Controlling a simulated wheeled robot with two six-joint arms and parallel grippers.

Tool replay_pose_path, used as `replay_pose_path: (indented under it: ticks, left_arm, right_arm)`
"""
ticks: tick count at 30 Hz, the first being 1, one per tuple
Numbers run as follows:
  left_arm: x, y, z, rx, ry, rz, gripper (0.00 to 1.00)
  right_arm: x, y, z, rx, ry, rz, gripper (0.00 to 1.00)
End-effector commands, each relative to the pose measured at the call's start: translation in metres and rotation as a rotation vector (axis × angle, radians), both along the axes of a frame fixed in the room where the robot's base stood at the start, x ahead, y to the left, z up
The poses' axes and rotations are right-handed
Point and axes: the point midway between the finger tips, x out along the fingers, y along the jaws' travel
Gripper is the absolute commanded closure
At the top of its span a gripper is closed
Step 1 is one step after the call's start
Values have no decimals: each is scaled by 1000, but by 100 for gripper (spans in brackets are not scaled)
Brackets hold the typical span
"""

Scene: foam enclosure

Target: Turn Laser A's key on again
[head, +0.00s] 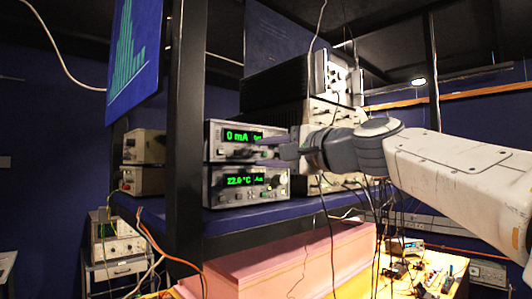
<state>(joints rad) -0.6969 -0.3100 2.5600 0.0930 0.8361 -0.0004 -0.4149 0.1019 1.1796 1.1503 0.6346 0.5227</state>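My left gripper is out of view.
A dark post (187,120) stands just left of the controllers. Other instruments (335,80) are stacked behind my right arm. Dark cables hang below my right wrist. A pink foam block (290,262) lies under the blue shelf (270,212).

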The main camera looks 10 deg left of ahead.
Motion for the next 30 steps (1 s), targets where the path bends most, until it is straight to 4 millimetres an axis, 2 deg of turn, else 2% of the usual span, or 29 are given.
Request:
replay_pose_path:
  ticks: [11, 24, 30]
  left_arm:
    - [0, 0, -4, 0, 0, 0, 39]
    - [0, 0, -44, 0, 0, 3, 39]
    - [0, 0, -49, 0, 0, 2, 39]
  right_arm:
    - [-3, -5, 0, 1, -3, -2, 63]
    - [-46, -71, -2, 1, -4, -5, 63]
    - [-56, -85, 0, 0, -2, -3, 63]
